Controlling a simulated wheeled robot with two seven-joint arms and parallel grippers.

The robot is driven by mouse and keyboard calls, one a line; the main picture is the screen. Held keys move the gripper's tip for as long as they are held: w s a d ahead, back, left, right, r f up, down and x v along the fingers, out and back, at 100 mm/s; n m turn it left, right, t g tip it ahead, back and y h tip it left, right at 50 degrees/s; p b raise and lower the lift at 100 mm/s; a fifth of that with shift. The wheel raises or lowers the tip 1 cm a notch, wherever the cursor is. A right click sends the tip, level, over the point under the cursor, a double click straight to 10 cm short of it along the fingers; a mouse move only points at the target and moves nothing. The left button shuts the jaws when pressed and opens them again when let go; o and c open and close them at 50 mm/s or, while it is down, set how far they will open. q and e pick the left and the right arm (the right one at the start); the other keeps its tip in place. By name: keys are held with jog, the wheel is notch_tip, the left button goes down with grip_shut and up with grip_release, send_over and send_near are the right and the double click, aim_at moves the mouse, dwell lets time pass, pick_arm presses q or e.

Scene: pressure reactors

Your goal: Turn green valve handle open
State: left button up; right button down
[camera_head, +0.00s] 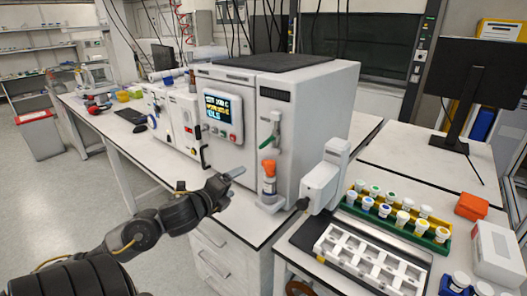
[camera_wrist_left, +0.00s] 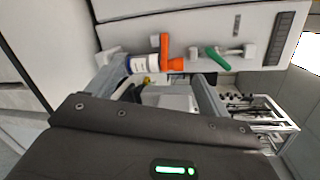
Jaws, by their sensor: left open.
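The green valve handle (camera_head: 266,142) sits on a metal valve fitting on the front of the white reactor cabinet (camera_head: 318,125), above an orange-topped bottle (camera_head: 269,180). In the left wrist view the green handle (camera_wrist_left: 217,58) lies to the right of the orange part (camera_wrist_left: 172,62). My left gripper (camera_head: 236,173) is open and empty, left of the bottle and below the green handle, apart from both. In the left wrist view its two fingers (camera_wrist_left: 160,85) spread toward the cabinet front, with the green handle beyond the right finger. My right gripper is not in view.
A white device (camera_head: 320,187) stands right of the bottle. Several capped vials fill a yellow and green rack (camera_head: 398,217) behind a white tray (camera_head: 370,258). A monitor (camera_head: 478,95) stands at the right. Open floor lies left of the bench.

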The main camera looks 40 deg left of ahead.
aim_at(264, 144)
pick_arm(q)
notch_tip(264, 144, up, 9)
jog(key=d+m+t+h, duration=0.2)
jog(key=m, duration=0.4)
jog(key=shift+n, duration=0.3)
jog(key=w, duration=0.3)
jog(key=w+p, duration=0.1)
jog(key=w, duration=0.3)
jog(key=w+p, duration=0.1)
jog(key=w, duration=0.2)
jog(key=shift+w+a, duration=0.25)
jog(key=shift+w+f+p, duration=0.1)
jog(key=shift+w+p, duration=0.25)
jog(key=shift+w, duration=0.3)
jog(key=shift+c, duration=0.3)
